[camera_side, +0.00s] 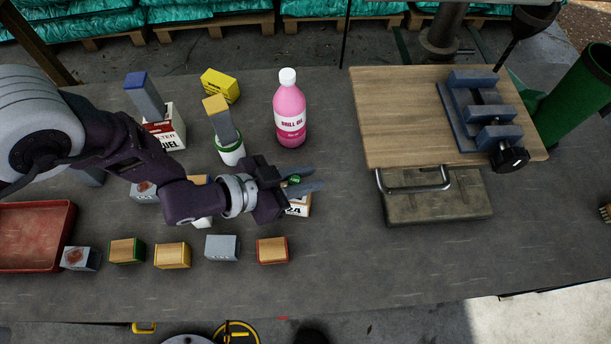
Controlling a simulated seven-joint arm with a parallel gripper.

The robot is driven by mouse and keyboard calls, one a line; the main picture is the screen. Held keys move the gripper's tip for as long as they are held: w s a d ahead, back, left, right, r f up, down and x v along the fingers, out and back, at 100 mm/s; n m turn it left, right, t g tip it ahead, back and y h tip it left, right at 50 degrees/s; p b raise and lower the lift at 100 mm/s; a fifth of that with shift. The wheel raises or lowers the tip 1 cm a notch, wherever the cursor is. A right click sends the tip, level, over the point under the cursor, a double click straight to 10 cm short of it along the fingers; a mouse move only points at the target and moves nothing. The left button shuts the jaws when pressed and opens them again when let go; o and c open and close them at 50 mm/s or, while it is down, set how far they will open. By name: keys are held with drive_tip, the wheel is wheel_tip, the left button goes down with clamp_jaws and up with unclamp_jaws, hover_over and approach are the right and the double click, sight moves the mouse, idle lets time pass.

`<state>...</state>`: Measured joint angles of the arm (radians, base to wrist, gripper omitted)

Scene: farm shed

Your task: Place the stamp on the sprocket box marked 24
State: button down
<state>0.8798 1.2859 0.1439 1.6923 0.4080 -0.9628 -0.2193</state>
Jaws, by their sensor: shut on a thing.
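My gripper (316,178) is at the middle of the bench, its two fingers pointing right. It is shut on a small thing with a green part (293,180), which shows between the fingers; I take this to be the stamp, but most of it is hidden. The box marked 24 (298,209) is pale with dark figures and sits just below the gripper in the picture. The gripper covers much of this box. I cannot tell whether the held thing touches it.
Several small blocks, one of them red-edged (272,251), line the front. A red tray (35,236) lies left. A pink drill oil bottle (289,115) stands behind the gripper. A wooden board (400,105) with a vise (480,112) is right. The front right bench is clear.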

drive_tip(key=shift+f, duration=0.2)
drive_tip(key=c, duration=1.3)
unclamp_jaws()
drive_tip(key=shift+o, duration=0.2)
drive_tip(key=shift+r, duration=0.1)
drive_tip(key=v, duration=1.2)
